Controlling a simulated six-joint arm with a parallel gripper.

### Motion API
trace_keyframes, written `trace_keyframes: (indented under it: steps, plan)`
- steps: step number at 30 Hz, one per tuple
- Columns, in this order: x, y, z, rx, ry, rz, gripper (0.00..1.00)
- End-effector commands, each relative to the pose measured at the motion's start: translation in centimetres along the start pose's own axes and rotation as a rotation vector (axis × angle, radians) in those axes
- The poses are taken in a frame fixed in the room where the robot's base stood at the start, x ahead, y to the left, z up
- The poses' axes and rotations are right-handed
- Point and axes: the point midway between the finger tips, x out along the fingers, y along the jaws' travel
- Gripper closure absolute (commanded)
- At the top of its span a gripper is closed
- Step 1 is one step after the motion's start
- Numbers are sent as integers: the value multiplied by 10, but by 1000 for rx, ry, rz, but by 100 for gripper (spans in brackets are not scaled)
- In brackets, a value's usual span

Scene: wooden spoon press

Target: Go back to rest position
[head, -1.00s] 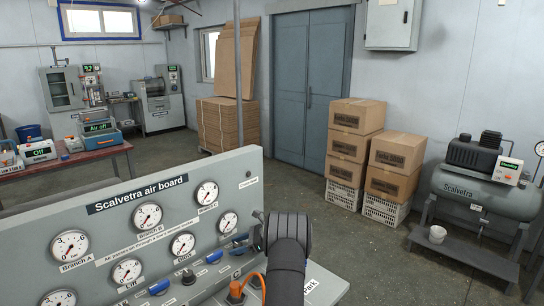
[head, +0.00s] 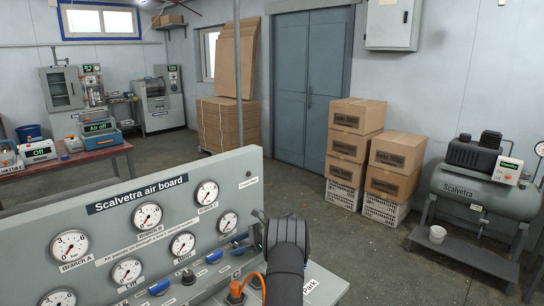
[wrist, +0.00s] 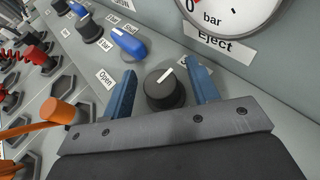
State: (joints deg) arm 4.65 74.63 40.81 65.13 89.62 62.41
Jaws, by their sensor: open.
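My gripper (wrist: 162,90) is open in the wrist view. Its two blue fingers stand on either side of a black round knob (wrist: 165,88) with a white pointer line. I cannot tell if the fingers touch the knob. The knob sits on the grey air board (head: 110,243), below a gauge marked Eject (wrist: 232,15), with an Open label beside it. In the head view my dark arm reaches down to the board's right end, and the gripper is mostly hidden there.
A blue lever (wrist: 128,42) is close to the left finger. An orange plug (wrist: 62,112) with its cable is at the lower left. A metal pole (head: 238,75) rises behind the board. Cardboard boxes (head: 352,145) and a compressor (head: 480,195) stand farther off, with open floor between.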

Motion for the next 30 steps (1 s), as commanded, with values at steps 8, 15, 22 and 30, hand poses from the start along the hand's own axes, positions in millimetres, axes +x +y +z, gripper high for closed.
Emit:
trace_keyframes:
  steps: [8,15,22,30]
  plan:
    - [0,1,1,57,-1,-134,46]
    - [0,1,1,116,0,-274,46]
    - [-2,2,1,176,0,-423,46]
    - [-46,22,2,193,2,-469,46]
